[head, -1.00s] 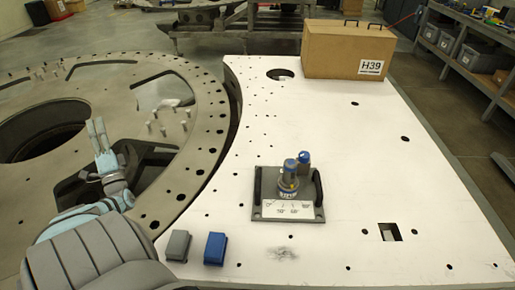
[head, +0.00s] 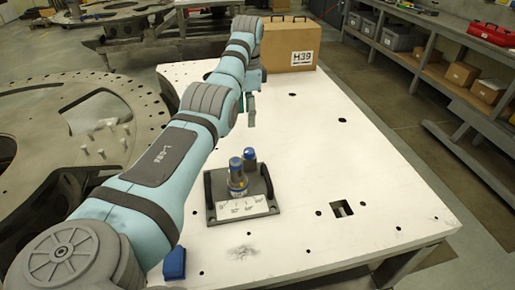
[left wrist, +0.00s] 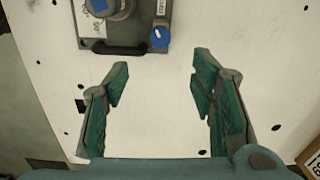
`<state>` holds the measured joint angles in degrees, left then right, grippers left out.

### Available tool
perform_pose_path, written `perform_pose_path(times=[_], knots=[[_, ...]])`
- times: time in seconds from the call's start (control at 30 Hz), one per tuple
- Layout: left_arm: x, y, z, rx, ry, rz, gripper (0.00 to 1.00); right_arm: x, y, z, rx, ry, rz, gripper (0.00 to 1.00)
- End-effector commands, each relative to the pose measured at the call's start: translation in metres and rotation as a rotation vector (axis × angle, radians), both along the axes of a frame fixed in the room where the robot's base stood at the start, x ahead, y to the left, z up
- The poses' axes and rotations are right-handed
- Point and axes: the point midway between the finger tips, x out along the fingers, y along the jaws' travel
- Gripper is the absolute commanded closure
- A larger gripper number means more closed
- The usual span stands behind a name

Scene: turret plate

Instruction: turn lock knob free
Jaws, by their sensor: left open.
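A grey square fixture plate (head: 262,207) with two dark side handles and a white scale label sits on the white plate. It bears a thick blue-capped post (head: 237,180) and, behind it to the right, a smaller blue-capped knob (head: 250,157). In the left wrist view, the smaller knob (left wrist: 159,39) is at the top, beyond the fingertips, and the thick post (left wrist: 101,8) is partly cut off. I cannot tell which is the lock knob. My left gripper (head: 250,108) is beyond the fixture; its open, empty fingers (left wrist: 155,85) point toward the fixture without touching it. My right gripper is out of view.
The white plate (head: 330,170) is mostly clear, with several holes and a square cutout (head: 342,209). A cardboard box (head: 291,45) marked H39 stands at the far edge near my gripper. A blue block (head: 174,263) lies near the front. Shelves (head: 430,65) stand at right.

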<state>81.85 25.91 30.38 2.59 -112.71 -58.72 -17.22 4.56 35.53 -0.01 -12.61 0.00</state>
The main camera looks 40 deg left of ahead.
Motion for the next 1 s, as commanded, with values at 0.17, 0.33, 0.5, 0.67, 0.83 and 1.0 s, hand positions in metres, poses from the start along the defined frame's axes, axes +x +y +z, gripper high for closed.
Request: perform_pose_path(times=[0.17,0.33,0.5,0.67,0.83,1.0], knots=[[0.003,-0.005,-0.012,-0.015,-0.009,-0.03,0.49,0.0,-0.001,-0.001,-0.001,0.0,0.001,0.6],[0.002,-0.004,-0.051,-0.012,-0.007,-0.028,0.49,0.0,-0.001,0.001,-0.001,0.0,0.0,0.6],[0.003,-0.004,-0.095,-0.014,-0.007,-0.027,0.49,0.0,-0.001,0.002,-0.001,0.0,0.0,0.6],[0.003,-0.003,-0.127,-0.013,-0.009,-0.026,0.49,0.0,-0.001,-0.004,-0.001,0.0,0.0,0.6],[0.003,-0.002,-0.14,-0.012,-0.01,-0.025,0.49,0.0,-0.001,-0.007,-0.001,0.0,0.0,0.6],[0.004,-0.002,-0.14,-0.01,-0.011,-0.026,0.49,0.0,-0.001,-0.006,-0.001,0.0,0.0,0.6]])
